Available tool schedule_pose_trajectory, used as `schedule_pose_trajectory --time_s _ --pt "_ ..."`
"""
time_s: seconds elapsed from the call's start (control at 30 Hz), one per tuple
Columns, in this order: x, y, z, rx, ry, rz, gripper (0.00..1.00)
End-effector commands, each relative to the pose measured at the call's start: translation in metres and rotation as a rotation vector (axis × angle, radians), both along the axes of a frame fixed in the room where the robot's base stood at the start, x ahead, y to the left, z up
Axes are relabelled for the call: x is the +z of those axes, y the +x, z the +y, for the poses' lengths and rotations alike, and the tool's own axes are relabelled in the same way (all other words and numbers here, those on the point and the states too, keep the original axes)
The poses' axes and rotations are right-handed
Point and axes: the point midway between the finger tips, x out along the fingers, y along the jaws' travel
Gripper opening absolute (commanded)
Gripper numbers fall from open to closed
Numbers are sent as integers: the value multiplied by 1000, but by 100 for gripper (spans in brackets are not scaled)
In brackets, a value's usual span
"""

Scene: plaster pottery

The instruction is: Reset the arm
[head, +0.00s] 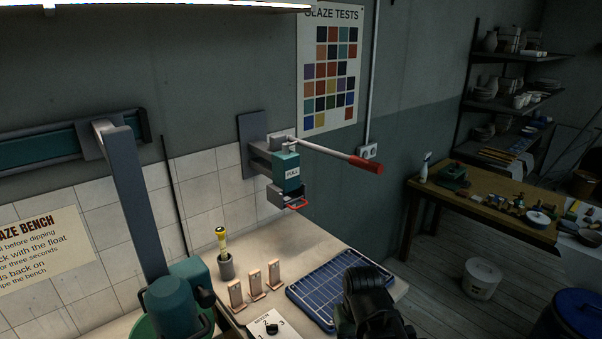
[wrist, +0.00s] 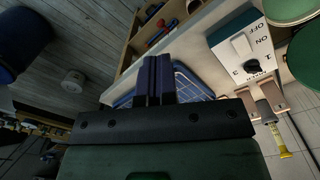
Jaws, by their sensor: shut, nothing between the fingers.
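My gripper shows in the wrist view (wrist: 154,60) with its two dark blue fingers pressed together. Nothing is between them. Its wide black palm and a dark green housing fill the bottom of that view. In the wrist view the fingers overlap the blue gridded rack (wrist: 190,84), but I cannot tell the height between them. In the head view a dark part of my arm is at the bottom centre, over the right end of the blue rack (head: 335,283). The fingertips cannot be made out there.
A white switch box with a dial (head: 262,323), several wooden stands (head: 255,284) and a grey cup (head: 226,266) with a yellow-handled tool (head: 221,236) stand left of the rack. A wall-mounted lever with a red grip (head: 366,164) juts out above the bench. A green tub (wrist: 305,62) is nearby.

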Motion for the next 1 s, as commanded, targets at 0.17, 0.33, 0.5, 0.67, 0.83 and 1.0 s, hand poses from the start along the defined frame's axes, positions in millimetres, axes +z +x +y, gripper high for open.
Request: schedule_pose_trajectory --time_s 0.17,0.33,0.5,0.67,0.83,1.0 --pt "-16 -8 -48 -118 0 1 0" --pt "-14 -7 -51 -124 0 1 0" --pt "-14 -7 -51 -122 0 1 0" --pt "-14 -7 -51 -121 0 1 0" --pt "-14 -7 -51 -121 0 1 0" --pt "-14 -7 -51 -120 0 1 0"
